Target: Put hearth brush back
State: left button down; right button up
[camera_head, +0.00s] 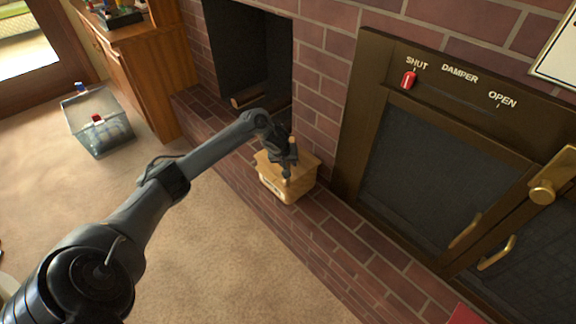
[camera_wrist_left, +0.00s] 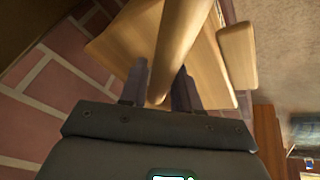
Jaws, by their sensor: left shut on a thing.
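My left gripper (camera_head: 284,160) is over a light wooden box (camera_head: 287,190) that stands on the brick hearth ledge. The gripper is shut on a rounded wooden handle, which I take to be the hearth brush (camera_wrist_left: 182,45). In the left wrist view the handle runs between the two fingers (camera_wrist_left: 160,88), with the box's pale wood (camera_wrist_left: 118,40) behind it. No bristles are visible, and I cannot tell whether the brush touches the box. My right gripper is not in view.
A fireplace opening with logs (camera_head: 247,96) is behind the box. A framed fireplace door (camera_head: 415,165) with damper labels and a red knob (camera_head: 409,79) is at right. A clear bin (camera_head: 98,124) stands on the carpet (camera_head: 215,240), which is open at front left.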

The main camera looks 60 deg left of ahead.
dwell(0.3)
pick_arm(q)
jog(key=c, duration=0.8)
grip_release()
jog(key=shift+f, duration=0.1)
